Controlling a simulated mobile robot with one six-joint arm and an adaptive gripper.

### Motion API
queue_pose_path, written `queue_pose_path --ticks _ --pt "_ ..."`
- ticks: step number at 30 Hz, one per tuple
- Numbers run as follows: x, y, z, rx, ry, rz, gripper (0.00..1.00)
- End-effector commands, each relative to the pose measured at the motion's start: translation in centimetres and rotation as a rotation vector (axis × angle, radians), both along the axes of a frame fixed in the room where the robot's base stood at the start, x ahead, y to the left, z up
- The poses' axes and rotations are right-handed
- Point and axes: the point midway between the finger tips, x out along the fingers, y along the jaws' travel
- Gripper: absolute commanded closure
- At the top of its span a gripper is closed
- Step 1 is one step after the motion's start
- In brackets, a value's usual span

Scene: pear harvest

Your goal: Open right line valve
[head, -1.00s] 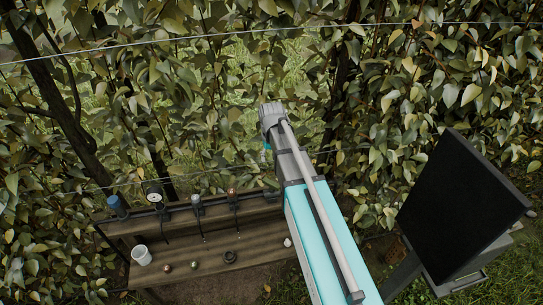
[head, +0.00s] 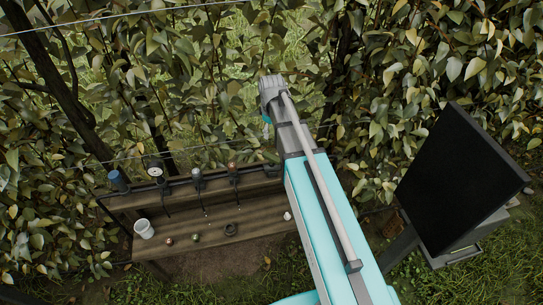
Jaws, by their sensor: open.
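A dark pipe line (head: 215,180) runs along the back of a wooden bench at lower left. Several fittings stand on it: a blue-capped cylinder (head: 118,181), a round white-faced gauge (head: 155,169), a grey-blue fitting (head: 197,178) and a brown-topped fitting (head: 232,171) farthest right in view. Thin dark lines hang below the fittings. I cannot tell from this view which fitting is the right line valve, or how any handle is turned. My arm reaches up past the right end of the pipe and covers it there.
The wooden bench (head: 180,213) holds a white cup (head: 144,229), small round items (head: 194,238) and a dark ring (head: 231,230). A black panel (head: 456,180) stands at right. Dense leafy branches and a wire (head: 130,20) fill the back.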

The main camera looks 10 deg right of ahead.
Motion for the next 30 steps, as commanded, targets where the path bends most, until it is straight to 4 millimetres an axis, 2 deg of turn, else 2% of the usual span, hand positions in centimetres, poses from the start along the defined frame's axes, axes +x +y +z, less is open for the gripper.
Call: queue_pose_path --ticks 5,19,30 --pt "0.0 0.0 0.0 0.0 0.0 0.074 0.34" --pt "0.0 0.0 -0.2 0.0 0.0 0.077 0.34" --pt "0.0 0.0 -2.1 0.0 0.0 0.076 0.34"
